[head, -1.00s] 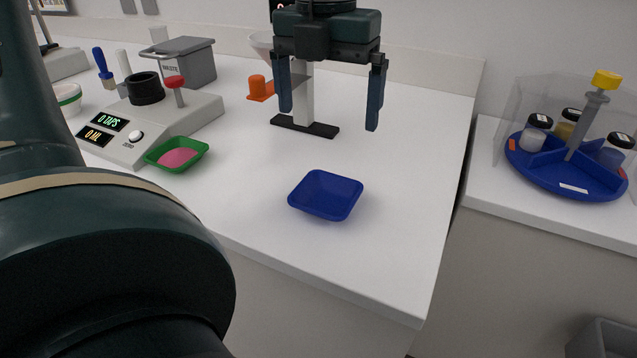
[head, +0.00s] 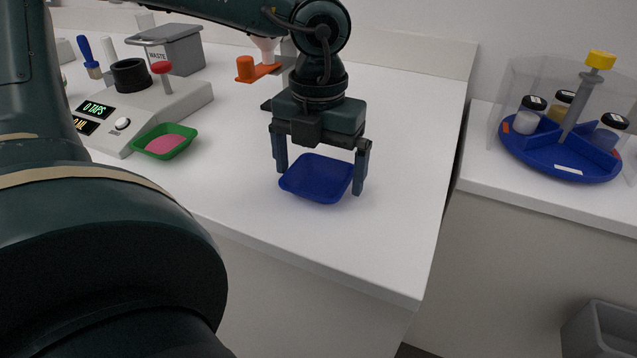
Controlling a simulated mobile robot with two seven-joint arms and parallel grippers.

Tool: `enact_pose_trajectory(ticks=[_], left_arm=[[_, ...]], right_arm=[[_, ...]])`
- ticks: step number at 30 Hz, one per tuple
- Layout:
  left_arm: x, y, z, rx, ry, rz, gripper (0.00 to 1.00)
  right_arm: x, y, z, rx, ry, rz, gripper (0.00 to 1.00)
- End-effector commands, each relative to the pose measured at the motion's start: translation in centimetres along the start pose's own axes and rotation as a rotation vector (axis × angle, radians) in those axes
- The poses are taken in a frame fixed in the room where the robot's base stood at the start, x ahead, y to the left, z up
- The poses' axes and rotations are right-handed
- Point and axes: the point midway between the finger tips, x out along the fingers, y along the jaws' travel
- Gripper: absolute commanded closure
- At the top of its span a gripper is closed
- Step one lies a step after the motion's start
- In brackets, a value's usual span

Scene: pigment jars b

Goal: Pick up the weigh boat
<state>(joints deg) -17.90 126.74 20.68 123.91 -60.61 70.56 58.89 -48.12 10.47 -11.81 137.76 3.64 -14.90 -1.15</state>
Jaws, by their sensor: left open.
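A blue weigh boat (head: 316,182) sits on the white bench near its front edge in the head view. It looks empty. A green weigh boat (head: 176,134) holding pink powder (head: 164,145) lies to the left, by the front of the grey device. My left gripper (head: 320,180) is open, with one finger at the left side of the blue boat and the other at its right side. I cannot tell whether the fingers touch the boat. My right gripper is not in view.
The grey device (head: 165,101) with lit displays stands at the left, with a grey waste bin (head: 176,49) behind it. An orange part (head: 247,68) stands behind my gripper. A blue carousel (head: 553,152) with jars is on the right bench, across a gap. The bench right of the boat is clear.

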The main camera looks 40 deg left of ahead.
Motion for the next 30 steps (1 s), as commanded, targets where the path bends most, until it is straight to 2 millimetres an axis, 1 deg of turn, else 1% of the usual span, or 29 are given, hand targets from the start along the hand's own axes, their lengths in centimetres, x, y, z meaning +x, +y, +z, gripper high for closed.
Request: enact_pose_trajectory(ticks=[2, 8, 24, 30], left_arm=[[0.38, 0.00, 0.00, 0.000, 0.000, 0.000, 0.02], [0.36, 0.00, 0.02, 0.000, -0.001, -0.001, 0.02], [0.31, 0.00, 0.03, 0.000, -0.001, 0.000, 0.45], [0.28, 0.00, 0.03, 0.000, -0.001, 0.000, 0.45]], right_arm=[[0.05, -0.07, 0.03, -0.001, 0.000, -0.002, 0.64], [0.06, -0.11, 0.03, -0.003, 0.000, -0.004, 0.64], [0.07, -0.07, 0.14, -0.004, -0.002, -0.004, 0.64], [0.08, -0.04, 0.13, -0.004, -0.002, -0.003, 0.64]])
